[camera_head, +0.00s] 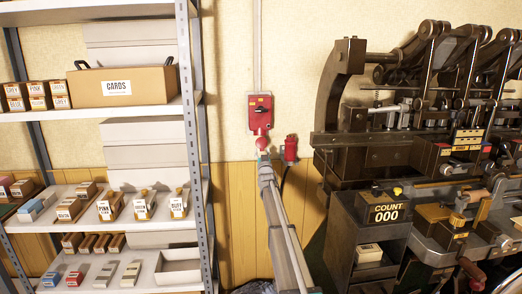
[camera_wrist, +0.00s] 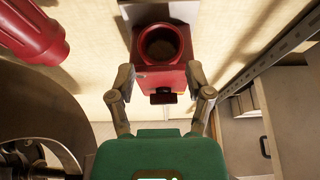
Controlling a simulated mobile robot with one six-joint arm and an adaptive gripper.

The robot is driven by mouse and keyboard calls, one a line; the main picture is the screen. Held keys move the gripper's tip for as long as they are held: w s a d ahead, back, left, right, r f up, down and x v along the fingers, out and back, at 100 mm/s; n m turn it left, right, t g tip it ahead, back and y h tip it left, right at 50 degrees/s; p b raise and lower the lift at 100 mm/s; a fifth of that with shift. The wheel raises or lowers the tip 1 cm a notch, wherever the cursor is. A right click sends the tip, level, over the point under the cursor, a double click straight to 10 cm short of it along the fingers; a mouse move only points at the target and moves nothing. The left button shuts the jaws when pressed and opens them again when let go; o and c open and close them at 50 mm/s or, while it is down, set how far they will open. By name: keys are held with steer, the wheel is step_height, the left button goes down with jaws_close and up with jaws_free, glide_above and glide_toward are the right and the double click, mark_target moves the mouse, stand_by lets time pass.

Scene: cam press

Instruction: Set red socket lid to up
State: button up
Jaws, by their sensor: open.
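The red socket (camera_wrist: 177,77) shows at the top middle of the wrist view, with a round dark-centred mouth and a small dark tab below it. In the head view the red switch box (camera_head: 260,110) is on the wall, with a round red part (camera_head: 263,142) at its lower end. I cannot tell for sure which part is the lid or how it is tilted. My gripper (camera_wrist: 160,76) is open, one finger on each side of the red socket. Nothing is clearly held. In the head view my arm partly hides the area under the box.
A red plug (camera_head: 291,148) hangs right of the box; it also shows in the wrist view (camera_wrist: 32,28). A metal shelf (camera_head: 150,111) with boxes stands left. A dark press machine (camera_head: 365,157) stands right. The wall around the box is mostly bare.

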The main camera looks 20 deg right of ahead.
steer(key=shift+w+d+r, duration=0.1)
steer(key=shift+w+r, duration=0.05)
steer(key=shift+w, duration=0.2)
jaws_close()
steer(key=shift+a, duration=0.35)
steer(key=shift+w+d, duration=0.1)
steer(key=shift+d, duration=0.25)
